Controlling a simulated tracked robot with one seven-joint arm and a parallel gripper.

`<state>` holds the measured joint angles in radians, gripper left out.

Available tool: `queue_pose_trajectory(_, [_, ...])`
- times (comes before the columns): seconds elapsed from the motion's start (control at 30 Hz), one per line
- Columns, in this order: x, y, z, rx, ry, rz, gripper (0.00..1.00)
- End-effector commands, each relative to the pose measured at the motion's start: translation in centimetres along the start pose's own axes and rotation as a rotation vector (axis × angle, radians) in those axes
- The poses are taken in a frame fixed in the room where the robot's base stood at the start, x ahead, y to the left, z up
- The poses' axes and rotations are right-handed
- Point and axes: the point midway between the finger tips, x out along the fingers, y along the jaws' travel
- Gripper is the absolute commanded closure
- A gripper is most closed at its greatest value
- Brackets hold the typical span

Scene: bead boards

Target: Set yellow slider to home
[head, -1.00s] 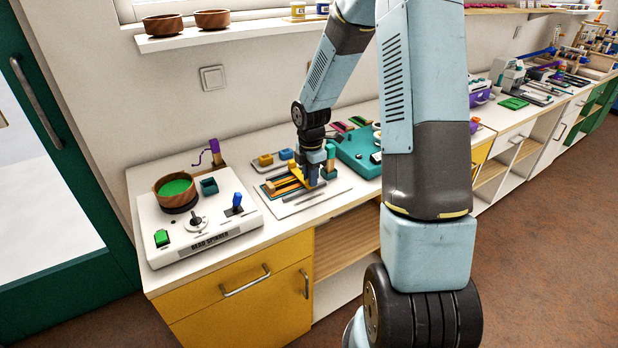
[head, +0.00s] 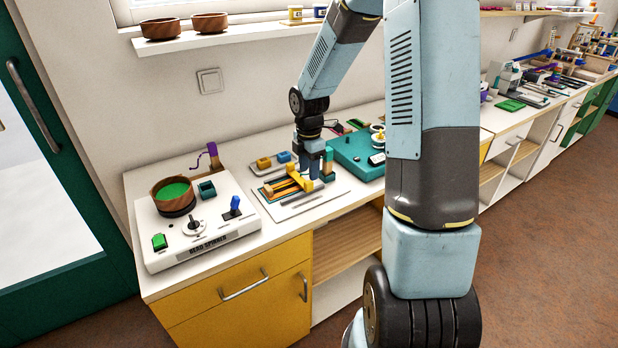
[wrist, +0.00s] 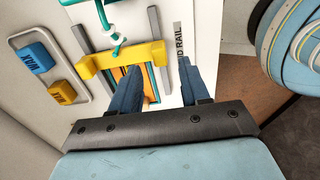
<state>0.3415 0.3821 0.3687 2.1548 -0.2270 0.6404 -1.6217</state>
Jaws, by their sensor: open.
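The yellow slider (head: 299,180) is a crossbar on the rail board (head: 327,191), which lies on the counter. In the wrist view the slider (wrist: 122,60) spans several orange and dark rails, with a teal rod and hook over its middle. My gripper (wrist: 160,68) is open, its two blue fingers spread. The fingertips are by the slider's right end; I cannot tell whether they touch it. In the head view my gripper (head: 317,168) points down just behind and right of the slider. No home mark can be read; a label ending in "RAIL" shows beside the board's right rail.
A tray (wrist: 18,42) with a blue block (wrist: 36,57) and a yellow block (wrist: 62,93) lies left of the rails. The bead spinner (head: 205,245) stands on the left. A teal box (head: 350,158) stands close on the right.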

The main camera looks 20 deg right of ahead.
Motion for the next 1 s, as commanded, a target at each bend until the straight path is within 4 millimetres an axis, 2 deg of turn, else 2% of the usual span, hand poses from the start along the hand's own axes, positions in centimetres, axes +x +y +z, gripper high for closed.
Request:
queue_pose_trajectory(0.03, [-1.2,0.1,0.1,0.002,-0.002,0.005,0.54])
queue_pose_trajectory(0.2, [-4.5,0.0,0.0,0.001,-0.002,0.004,0.54])
queue_pose_trajectory(0.43, [-8.0,-0.1,0.0,0.001,-0.001,0.002,0.54])
queue_pose_trajectory(0.63, [-9.2,-0.1,0.0,0.000,0.000,0.001,0.54])
queue_pose_trajectory(0.9, [-9.3,-0.1,0.0,0.000,0.000,0.000,0.54])
queue_pose_trajectory(1.0, [-9.2,-0.1,-0.1,-0.007,-0.001,-0.003,0.62])
